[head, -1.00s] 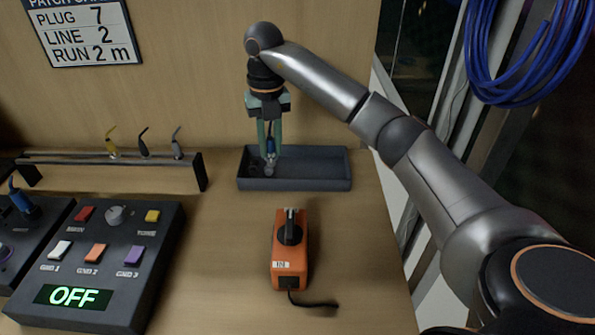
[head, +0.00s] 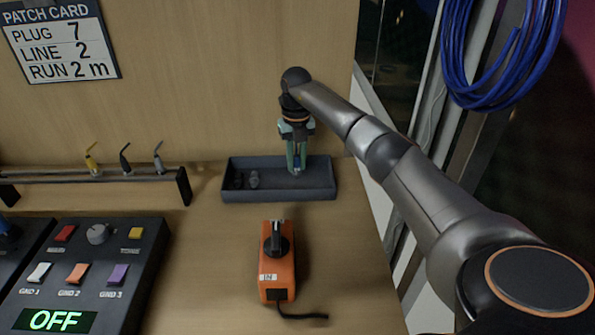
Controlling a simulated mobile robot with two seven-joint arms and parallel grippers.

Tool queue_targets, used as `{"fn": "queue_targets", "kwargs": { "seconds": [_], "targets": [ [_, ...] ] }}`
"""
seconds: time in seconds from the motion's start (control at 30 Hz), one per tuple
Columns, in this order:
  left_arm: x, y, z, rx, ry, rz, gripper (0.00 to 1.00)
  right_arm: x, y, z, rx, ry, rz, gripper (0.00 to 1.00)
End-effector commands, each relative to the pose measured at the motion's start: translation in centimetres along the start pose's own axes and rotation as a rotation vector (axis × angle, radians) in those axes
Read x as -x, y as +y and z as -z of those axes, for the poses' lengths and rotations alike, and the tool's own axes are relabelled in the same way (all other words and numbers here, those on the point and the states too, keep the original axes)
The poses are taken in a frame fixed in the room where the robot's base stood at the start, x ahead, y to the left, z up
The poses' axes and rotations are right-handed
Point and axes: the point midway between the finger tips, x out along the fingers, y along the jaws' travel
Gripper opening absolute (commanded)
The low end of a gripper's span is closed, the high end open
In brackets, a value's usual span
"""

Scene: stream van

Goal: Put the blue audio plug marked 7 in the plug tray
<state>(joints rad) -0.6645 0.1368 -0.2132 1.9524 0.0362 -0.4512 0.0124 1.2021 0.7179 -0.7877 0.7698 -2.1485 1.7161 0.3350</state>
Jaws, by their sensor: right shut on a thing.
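The plug tray (head: 318,191) is a dark shallow box on the wooden bench against the back panel. My right gripper (head: 297,168) points down over the right half of the tray, its fingertips inside the tray's outline. It is shut on the blue plug (head: 297,170), of which only a little blue shows between the fingers. The number on the plug cannot be read, and whether it touches the tray floor cannot be told. Small dark round pieces (head: 253,179) lie in the tray's left part. My left gripper is out of view.
An orange tool (head: 276,265) with a black knob and cord lies in front of the tray. A switch box (head: 95,268) reading OFF stands at the left. A rack (head: 130,172) with several small plugs is behind it. A patch card (head: 62,40) hangs above. Blue cable (head: 455,60) hangs at right.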

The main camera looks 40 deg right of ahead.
Motion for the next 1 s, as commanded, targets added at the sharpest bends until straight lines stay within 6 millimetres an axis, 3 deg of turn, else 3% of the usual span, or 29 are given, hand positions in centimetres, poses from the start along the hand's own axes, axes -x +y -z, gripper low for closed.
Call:
{"fn": "queue_targets", "kwargs": {
  "seconds": [0.27,0.63,0.67,0.9,1.0],
  "targets": [
    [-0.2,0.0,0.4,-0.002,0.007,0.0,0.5,-3.4,-0.3,-0.1,0.0,0.003,0.001,0.0],
    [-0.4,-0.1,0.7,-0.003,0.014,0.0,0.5,-3.9,-0.4,-0.1,-0.001,0.001,0.002,0.0],
    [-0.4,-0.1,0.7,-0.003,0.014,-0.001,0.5,-3.9,-0.4,-0.1,-0.001,0.001,0.001,0.26],
    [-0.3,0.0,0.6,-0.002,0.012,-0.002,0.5,-3.8,-0.4,-0.1,-0.001,0.001,0.001,0.53],
    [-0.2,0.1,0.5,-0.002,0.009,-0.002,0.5,-3.8,-0.3,-0.1,-0.001,0.001,0.001,0.54]
  ]
}}
